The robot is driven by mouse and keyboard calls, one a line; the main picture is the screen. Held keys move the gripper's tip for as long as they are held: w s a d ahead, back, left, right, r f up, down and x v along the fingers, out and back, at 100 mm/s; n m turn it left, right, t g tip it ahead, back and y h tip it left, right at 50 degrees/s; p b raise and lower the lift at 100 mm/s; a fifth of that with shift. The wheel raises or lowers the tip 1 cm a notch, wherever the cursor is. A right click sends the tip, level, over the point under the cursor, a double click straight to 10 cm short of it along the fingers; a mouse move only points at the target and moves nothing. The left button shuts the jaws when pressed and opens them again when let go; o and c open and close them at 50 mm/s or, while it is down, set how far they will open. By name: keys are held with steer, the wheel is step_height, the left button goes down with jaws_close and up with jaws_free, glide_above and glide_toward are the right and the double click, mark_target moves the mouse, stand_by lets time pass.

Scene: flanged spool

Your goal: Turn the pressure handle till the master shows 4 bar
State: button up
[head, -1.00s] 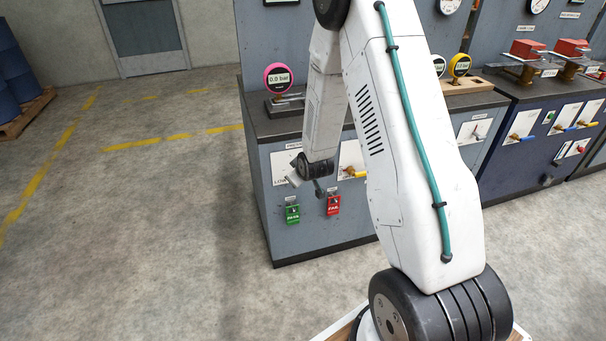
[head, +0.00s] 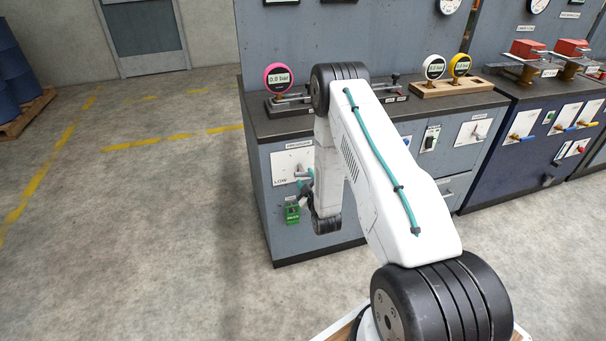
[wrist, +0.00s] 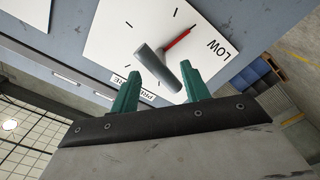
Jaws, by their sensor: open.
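The pressure handle is a grey bar (wrist: 160,68) with a red pointer (wrist: 178,38) on a white dial plate (wrist: 112,37) in the wrist view. The pointer aims toward the LOW end. The plate also shows in the head view (head: 283,168), partly covered by my arm. My gripper (wrist: 160,71) is open, its green fingertips on either side of the bar's free end; contact cannot be told. In the head view my gripper (head: 305,186) is small beside the plate. The master appears to be the pink-rimmed gauge (head: 278,78) on the bench top, reading 0.0 bar.
Two more gauges, one white (head: 434,67) and one yellow (head: 459,65), stand on a wooden block (head: 452,88) at right.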

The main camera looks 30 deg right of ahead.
mark_target(305, 176)
steer(key=shift+x, duration=2)
